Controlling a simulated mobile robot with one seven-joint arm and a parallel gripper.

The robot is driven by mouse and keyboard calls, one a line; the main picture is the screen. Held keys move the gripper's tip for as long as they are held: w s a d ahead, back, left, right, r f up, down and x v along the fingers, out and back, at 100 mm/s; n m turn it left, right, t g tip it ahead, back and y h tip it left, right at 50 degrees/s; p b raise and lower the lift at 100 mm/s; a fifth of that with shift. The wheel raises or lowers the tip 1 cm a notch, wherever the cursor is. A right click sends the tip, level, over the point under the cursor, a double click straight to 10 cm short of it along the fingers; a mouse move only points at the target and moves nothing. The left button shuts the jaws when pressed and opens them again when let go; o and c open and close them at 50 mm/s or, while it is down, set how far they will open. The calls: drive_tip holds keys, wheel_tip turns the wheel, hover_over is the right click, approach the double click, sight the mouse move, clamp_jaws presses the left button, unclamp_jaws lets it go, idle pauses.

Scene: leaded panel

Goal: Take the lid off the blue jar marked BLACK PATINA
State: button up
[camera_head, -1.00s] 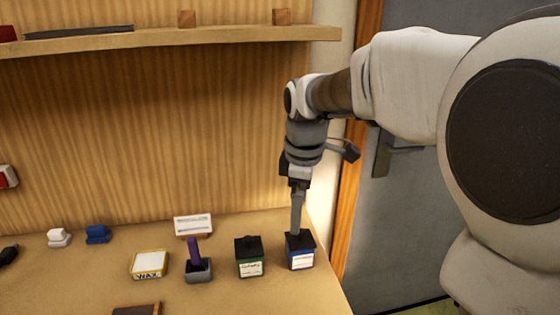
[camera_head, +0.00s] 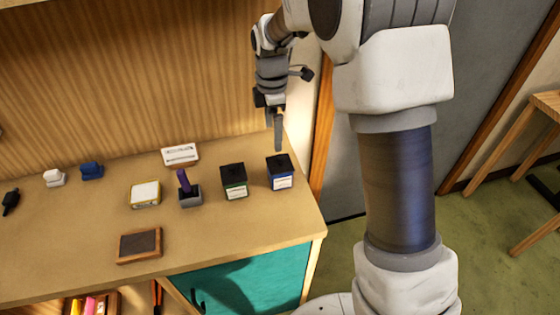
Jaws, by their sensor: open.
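The blue jar (camera_head: 281,180) stands upright near the right end of the bench top. Its black lid (camera_head: 279,162) is on it. The white label on its front is too small to read. My gripper (camera_head: 278,148) points down just above and behind the lid in the picture, open, with nothing visible between its fingers. The fingers line up one behind the other, so their gap is hidden. I cannot tell for sure whether the tips touch the lid; a small gap seems to show.
Further left are a grey holder with a purple handle (camera_head: 187,188), a yellow-edged box (camera_head: 145,194) and a white card (camera_head: 180,154). A framed dark pad (camera_head: 139,245) lies in front. The bench's right edge (camera_head: 318,225) is near.

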sight(274, 165)
wheel_tip(274, 165, down, 10)
drive_tip(key=shift+f+p, duration=0.1)
drive_tip(key=shift+p, duration=0.5)
drive_tip(key=c, duration=1.1)
